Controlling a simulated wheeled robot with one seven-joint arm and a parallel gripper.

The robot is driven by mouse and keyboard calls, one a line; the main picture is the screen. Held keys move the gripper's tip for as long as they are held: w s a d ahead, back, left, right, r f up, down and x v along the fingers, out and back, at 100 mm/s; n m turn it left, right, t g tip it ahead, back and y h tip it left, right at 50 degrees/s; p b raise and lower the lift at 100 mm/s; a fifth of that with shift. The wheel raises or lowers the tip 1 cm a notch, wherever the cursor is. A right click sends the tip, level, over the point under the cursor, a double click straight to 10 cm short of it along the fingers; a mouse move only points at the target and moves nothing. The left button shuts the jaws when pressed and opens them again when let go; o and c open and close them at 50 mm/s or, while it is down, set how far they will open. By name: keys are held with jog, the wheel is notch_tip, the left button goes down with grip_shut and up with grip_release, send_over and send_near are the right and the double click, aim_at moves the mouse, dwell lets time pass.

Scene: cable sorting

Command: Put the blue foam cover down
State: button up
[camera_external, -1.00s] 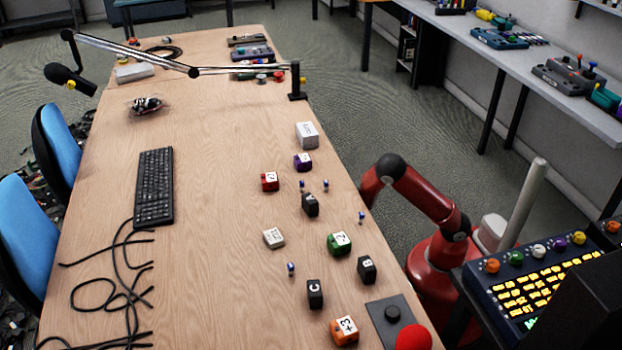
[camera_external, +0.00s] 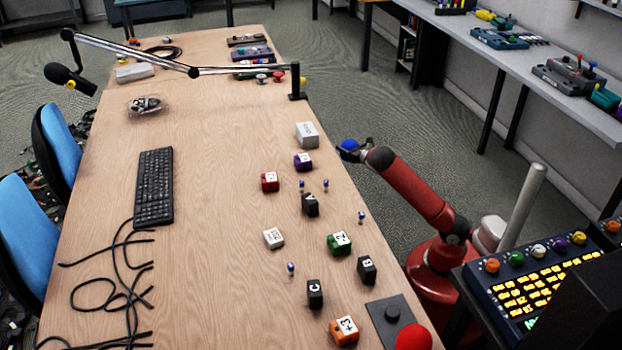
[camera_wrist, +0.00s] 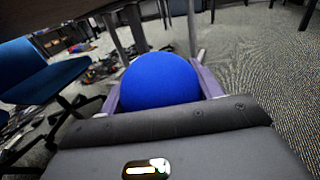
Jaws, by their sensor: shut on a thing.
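The blue foam cover (camera_external: 348,145) is a round blue ball held at the end of my arm, just off the table's right edge. In the wrist view the blue foam cover (camera_wrist: 160,82) fills the space between the two purple-grey fingers. My gripper (camera_external: 345,149) is shut on it. The microphone (camera_external: 70,78) at the far left end of the boom arm has a dark head. The wooden table (camera_external: 215,200) lies to the left of my gripper.
A white box (camera_external: 307,135) and a purple block (camera_external: 303,162) stand near the table edge by my gripper. Several labelled blocks and small blue-topped pieces lie nearer. A keyboard (camera_external: 154,187) and black cables (camera_external: 108,292) lie on the left. The table's middle is clear.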

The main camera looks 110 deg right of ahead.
jog(key=s+d+r+m+g, duration=0.1)
jog(key=s+d+r+g, duration=0.15)
jog(key=s, duration=0.25)
jog(key=w+a+r+n+t+y+p, duration=0.1)
jog(key=w+a+r+n+t+y, duration=0.25)
jog(key=w+r, duration=0.9)
jog(key=w+a+r+n+t+p, duration=0.15)
jog(key=w+a+r+t, duration=0.35)
jog(key=w+r, duration=0.8)
jog(key=w+a+n+y+p, duration=0.1)
jog(key=w+a, duration=0.8)
jog(key=w, duration=0.4)
jog(key=w+a+y, duration=0.1)
jog(key=w+a, duration=0.7)
jog(key=w, duration=0.5)
jog(key=w+a+r+m+g+h+p, duration=0.1)
jog(key=a+r+m+g+h, duration=0.4)
jog(key=a, duration=0.9)
jog(key=a+r+m+g+h+p, duration=0.1)
jog(key=a+r+g, duration=0.1)
jog(key=a+r, duration=0.85)
jog(key=f, duration=0.7)
jog(key=a+f, duration=0.1)
jog(key=f, duration=0.6)
jog(key=a+f, duration=0.1)
jog(key=f, duration=0.7)
jog(key=shift+a+f, duration=0.1)
jog(key=shift+a, duration=0.15)
